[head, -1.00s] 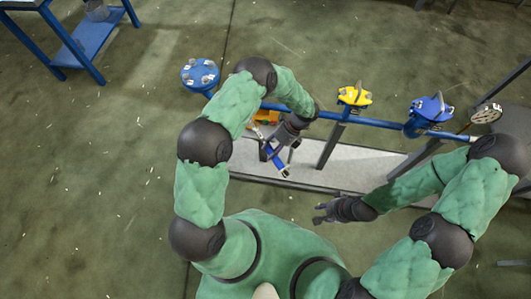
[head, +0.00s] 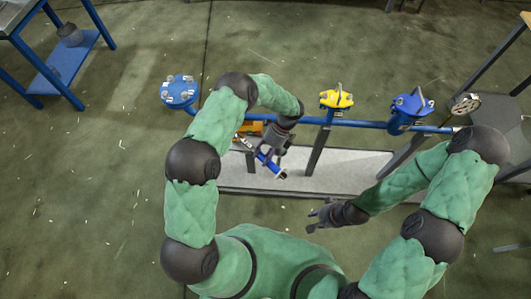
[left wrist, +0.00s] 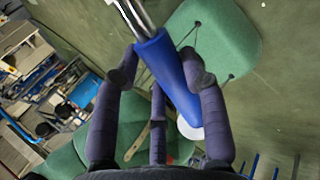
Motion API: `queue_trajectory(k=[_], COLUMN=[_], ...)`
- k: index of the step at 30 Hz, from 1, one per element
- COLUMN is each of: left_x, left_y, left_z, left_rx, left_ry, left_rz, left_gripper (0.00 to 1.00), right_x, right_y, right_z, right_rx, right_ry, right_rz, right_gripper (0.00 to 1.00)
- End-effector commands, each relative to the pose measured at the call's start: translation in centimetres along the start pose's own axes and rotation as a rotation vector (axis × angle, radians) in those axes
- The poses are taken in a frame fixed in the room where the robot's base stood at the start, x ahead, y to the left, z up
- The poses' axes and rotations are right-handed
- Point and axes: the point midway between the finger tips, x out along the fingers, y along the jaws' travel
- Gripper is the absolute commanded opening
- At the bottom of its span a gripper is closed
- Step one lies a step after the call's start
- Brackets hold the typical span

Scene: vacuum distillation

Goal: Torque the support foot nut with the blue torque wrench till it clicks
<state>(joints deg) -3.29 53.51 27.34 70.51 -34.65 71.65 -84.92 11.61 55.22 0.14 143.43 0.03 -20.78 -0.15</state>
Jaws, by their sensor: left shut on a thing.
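The blue torque wrench (head: 270,164) is held by my left gripper (head: 266,155) over the grey base strip, near the left part of the blue pipe. In the left wrist view, its blue handle (left wrist: 170,75) lies between the dark fingers of the left gripper (left wrist: 160,90), which is shut on it. The bright metal shaft (left wrist: 132,15) runs out of the top of that view. My right gripper (head: 316,217) is empty and looks open, in front of the strip. I cannot make out the support foot nut; the left arm and gripper cover part of that area.
The blue pipe (head: 365,124) carries a yellow valve (head: 336,98), a blue valve (head: 411,103) and a round gauge (head: 466,103). A blue flange (head: 180,91) stands at its left end. An orange thing (head: 250,128) shows behind the left gripper.

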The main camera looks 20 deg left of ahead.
Motion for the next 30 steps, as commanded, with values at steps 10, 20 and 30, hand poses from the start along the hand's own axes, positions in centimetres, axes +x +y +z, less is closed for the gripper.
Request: queue_trajectory(k=[10,20,30], left_x=[0.9,1.1,1.9], left_y=[1.8,1.8,3.0], left_z=[0.1,0.1,0.3], left_rx=[0.091,0.099,0.162], left_ry=[-0.07,-0.075,-0.122], left_rz=[-0.006,-0.006,-0.008], left_gripper=[0.0,0.0,0.0], right_x=[-1.4,-1.3,-2.0], right_y=[-0.5,-0.5,-0.7], right_z=[0.1,0.1,0.1], right_rx=[0.0,0.0,0.0], right_ry=[0.0,0.0,0.0], right_rz=[0.0,0.0,0.0], right_gripper=[0.33,0.33,0.33])
